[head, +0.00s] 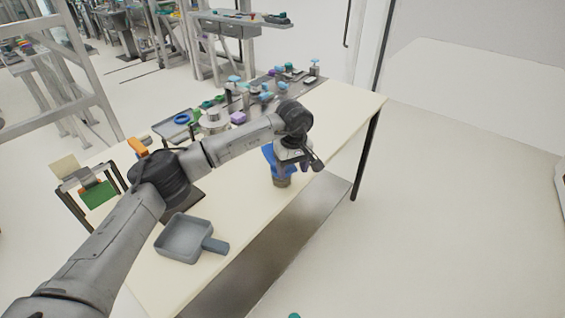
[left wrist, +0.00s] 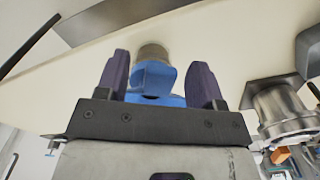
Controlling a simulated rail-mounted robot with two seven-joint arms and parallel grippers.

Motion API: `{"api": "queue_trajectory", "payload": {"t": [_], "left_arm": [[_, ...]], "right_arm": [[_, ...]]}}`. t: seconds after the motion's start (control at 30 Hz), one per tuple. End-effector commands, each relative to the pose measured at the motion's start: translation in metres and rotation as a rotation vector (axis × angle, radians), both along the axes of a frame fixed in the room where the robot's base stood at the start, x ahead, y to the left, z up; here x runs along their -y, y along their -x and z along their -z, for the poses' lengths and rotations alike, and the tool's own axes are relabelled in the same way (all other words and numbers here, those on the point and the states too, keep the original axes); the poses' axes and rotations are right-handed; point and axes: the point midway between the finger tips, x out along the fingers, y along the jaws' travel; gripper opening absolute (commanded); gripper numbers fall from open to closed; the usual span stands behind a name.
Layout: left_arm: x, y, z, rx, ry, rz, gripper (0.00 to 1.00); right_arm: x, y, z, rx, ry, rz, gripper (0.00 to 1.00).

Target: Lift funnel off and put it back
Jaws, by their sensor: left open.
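The blue funnel (head: 269,154) sits at the near edge of the cream table, on a small greyish-brown cylinder (head: 281,183). My left gripper (head: 303,165) is at the funnel, and my wrist hides part of it in the head view. In the left wrist view the blue funnel (left wrist: 155,77) lies between the two purple fingers of my open gripper (left wrist: 160,78). Gaps show on both sides, so the fingers look apart from it. The cylinder (left wrist: 153,51) shows beyond it. My right gripper is in neither view.
A grey square pan with a handle (head: 185,239) lies on the near left of the table (head: 345,105). A purple block (head: 238,118), a blue ring (head: 181,119) and several small fixtures stand farther back. In the left wrist view a metal cylinder (left wrist: 280,108) stands at the right.

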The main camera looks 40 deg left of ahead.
Motion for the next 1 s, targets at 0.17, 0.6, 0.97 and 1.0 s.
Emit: {"api": "queue_trajectory", "payload": {"t": [0.17, 0.6, 0.97, 1.0], "left_arm": [[0.000, 0.001, 0.025, -0.001, 0.000, 0.000, 0.62], [0.000, 0.001, 0.027, 0.001, 0.000, 0.000, 0.45], [0.000, 0.001, 0.027, 0.001, 0.000, 0.000, 0.11], [0.000, 0.001, 0.027, 0.001, 0.000, 0.000, 0.08]], "right_arm": [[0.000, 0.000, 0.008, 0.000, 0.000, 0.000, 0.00], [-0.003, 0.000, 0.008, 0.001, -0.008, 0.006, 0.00], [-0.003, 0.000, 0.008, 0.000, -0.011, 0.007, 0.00], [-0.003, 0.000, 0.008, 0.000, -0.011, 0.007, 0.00]]}}
